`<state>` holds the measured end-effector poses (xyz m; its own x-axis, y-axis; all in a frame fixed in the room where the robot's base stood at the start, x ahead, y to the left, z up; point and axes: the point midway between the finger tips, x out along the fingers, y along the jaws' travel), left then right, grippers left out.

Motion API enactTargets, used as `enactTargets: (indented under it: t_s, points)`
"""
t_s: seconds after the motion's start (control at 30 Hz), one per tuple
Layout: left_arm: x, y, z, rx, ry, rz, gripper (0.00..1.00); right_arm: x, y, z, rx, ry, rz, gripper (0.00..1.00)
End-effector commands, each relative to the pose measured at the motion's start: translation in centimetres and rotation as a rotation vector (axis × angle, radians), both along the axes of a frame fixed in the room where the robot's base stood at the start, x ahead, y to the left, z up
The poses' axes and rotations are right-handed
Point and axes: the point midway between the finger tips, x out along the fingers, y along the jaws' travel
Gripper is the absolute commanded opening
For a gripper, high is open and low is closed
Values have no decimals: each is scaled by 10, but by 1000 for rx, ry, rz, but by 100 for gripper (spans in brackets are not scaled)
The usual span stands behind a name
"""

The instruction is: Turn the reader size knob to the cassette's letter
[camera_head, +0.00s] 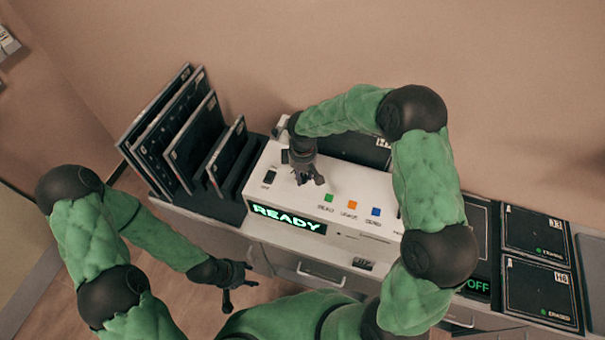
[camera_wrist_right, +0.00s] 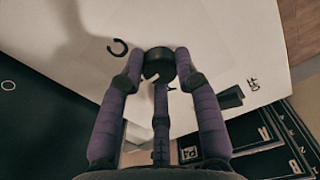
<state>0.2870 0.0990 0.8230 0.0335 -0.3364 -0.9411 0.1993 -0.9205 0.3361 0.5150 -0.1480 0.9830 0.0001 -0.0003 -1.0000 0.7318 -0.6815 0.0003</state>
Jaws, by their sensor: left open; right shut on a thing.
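The white reader (camera_head: 350,185) stands on the counter with a lit green READY display (camera_head: 287,219). My right gripper (camera_head: 308,180) reaches down onto its top and hides the size knob in the head view. In the right wrist view the dark round knob (camera_wrist_right: 160,60) sits between the fingers of my right gripper (camera_wrist_right: 158,72), which is shut on it. Dark cassettes (camera_head: 537,238) lie at the right. My left gripper (camera_head: 236,284) is open and empty, in front of the counter.
A power switch (camera_head: 269,177) and green, orange and blue buttons (camera_head: 352,205) are on the reader. A black rack (camera_head: 219,205) of several dark plates stands at its left. A green OFF display (camera_head: 478,286) is at the right.

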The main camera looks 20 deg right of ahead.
Motion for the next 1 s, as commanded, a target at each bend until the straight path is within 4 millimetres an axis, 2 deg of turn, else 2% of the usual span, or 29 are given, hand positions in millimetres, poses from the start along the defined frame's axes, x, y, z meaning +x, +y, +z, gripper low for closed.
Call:
enactTargets:
  t_s: [0.23,0.27,0.33,0.77,0.87,1.0]
  points:
    - [0,0,0,0,0,0,51,-2,-1,-2,-2,6,0,0]
    - [0,0,0,0,0,0,51,-2,-1,-2,-2,6,0,36]
    - [0,0,0,0,0,0,51,-2,-1,-2,-2,6,0,55]
    - [0,0,0,0,0,0,51,0,0,5,-1,-1,-1,56]
    - [0,0,0,0,0,0,51,0,0,16,0,-1,-2,56]
    - [0,0,0,0,0,0,51,1,0,42,0,-3,-1,56]
